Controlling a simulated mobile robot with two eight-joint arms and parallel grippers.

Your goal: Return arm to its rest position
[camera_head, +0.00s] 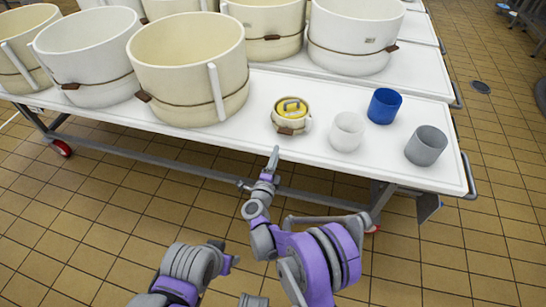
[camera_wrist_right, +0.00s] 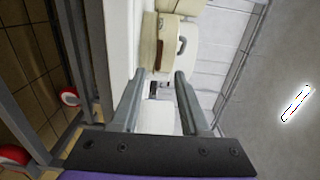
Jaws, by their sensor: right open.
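My right gripper (camera_head: 272,162) is in front of the table's front edge in the head view, just below the small cream pot (camera_head: 291,114) with a yellow top and a handle. It also shows in the right wrist view (camera_wrist_right: 160,75), where its two fingers are spread with no object clearly held. A cream pot with a dark handle lies beyond the fingers in that view. Part of my left arm (camera_head: 190,265) shows at the bottom of the head view, but its gripper cannot be made out.
A white cup (camera_head: 347,131), a blue cup (camera_head: 384,106) and a grey cup (camera_head: 426,146) stand on the white table (camera_head: 270,148) to the right. Several large cream vats (camera_head: 190,75) fill its left and back. Tiled floor (camera_head: 100,200) lies open in front.

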